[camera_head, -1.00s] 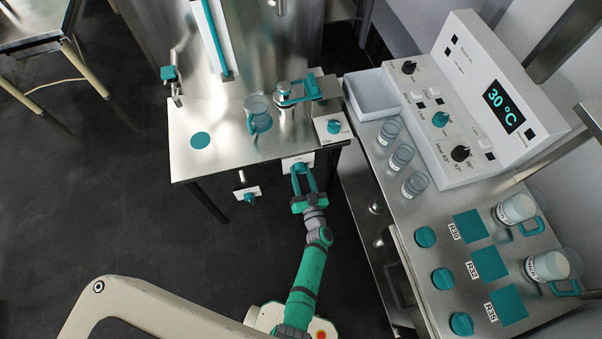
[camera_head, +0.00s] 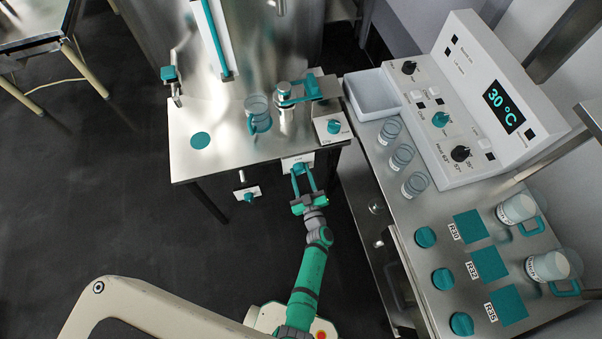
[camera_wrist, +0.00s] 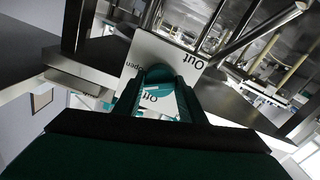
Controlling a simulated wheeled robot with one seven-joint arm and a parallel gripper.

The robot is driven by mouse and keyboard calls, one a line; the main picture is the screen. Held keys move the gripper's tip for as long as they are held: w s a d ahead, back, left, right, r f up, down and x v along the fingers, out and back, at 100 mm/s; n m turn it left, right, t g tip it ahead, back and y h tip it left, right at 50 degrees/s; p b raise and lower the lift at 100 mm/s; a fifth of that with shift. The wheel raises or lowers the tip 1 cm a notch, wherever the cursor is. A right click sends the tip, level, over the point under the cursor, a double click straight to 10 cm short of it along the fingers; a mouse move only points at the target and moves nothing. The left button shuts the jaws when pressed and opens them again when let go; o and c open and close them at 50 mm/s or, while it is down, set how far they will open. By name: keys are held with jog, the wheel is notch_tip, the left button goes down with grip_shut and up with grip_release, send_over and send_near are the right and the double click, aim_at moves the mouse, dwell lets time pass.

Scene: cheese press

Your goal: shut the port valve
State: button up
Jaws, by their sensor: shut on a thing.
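My gripper (camera_head: 303,176) is at the front edge of the steel table, its fingers shut on a teal knob (camera_wrist: 158,74). The knob sits on a white plate (camera_head: 289,161) on the table's front. In the wrist view this plate (camera_wrist: 145,52) carries the words "Out", "Open" and "Off", partly hidden by the fingers. I cannot read the word "port" on any plate. Another teal knob (camera_head: 249,196) on a white plate hangs lower, to the left. A third teal knob (camera_head: 333,126) is on a white block on the table top.
The steel table (camera_head: 225,150) bears a glass jug (camera_head: 257,115) and a teal-handled press fitting (camera_head: 300,92). At right, a counter holds a control panel showing 30 °C (camera_head: 503,106), several glasses and jugs. Dark floor is free at left.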

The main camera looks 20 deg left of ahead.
jog(key=n, duration=1.1)
jog(key=shift+f+n, duration=0.1)
jog(key=shift+n, duration=0.4)
jog(key=o, duration=1)
jog(key=shift+o, duration=0.2)
jog(key=shift+s, duration=0.1)
jog(key=v, duration=1)
jog(key=shift+s+d, duration=0.3)
